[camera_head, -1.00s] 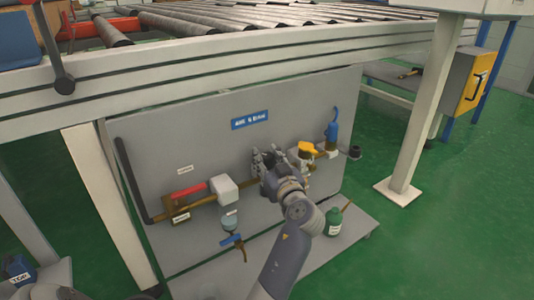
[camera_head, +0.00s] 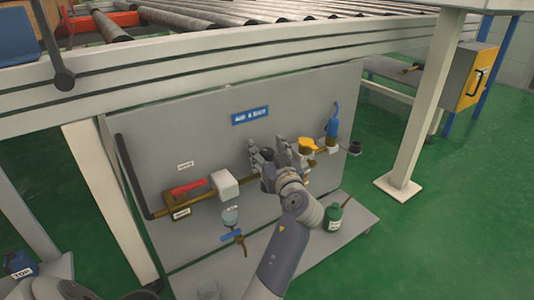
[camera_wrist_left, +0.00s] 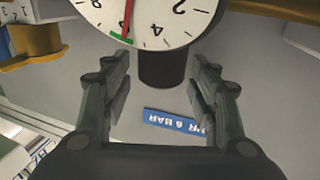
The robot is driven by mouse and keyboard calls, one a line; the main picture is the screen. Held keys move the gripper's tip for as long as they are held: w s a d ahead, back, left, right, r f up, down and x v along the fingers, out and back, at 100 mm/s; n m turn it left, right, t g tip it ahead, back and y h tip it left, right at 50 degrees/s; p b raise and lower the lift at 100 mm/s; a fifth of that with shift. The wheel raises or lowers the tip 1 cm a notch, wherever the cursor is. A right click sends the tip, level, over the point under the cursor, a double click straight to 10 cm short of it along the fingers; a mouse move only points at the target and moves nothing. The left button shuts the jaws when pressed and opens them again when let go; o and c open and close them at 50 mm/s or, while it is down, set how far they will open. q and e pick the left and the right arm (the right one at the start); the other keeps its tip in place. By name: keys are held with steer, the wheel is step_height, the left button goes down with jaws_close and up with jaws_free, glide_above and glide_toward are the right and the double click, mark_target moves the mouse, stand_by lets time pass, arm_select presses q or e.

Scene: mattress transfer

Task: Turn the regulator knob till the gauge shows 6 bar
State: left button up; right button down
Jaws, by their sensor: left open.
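In the left wrist view the picture is upside down. The white gauge (camera_wrist_left: 150,18) shows in part, cut off by the top edge. Its red needle points at the short green mark, past the 4; I cannot read a 6 there. A dark cylinder (camera_wrist_left: 162,70), apparently the regulator knob, stands at the gauge's rim, partly hidden by it. My left gripper (camera_wrist_left: 162,85) is open, its fingers on either side of the cylinder with visible gaps. In the head view my left gripper (camera_head: 268,150) is in front of the grey panel and hides gauge and knob. My right gripper is not in view.
The panel (camera_head: 300,95) bears a blue sign (camera_head: 250,115), a brass pipe, a red-handled valve (camera_head: 189,187), a yellow part (camera_head: 307,145) and a blue part (camera_head: 333,122). A green bottle (camera_head: 334,217) stands on the shelf below. A roller conveyor runs above.

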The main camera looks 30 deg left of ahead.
arm_select(q)
step_height(320, 180, up, 9)
steer(key=shift+f, duration=0.2)
stand_by(0.5)
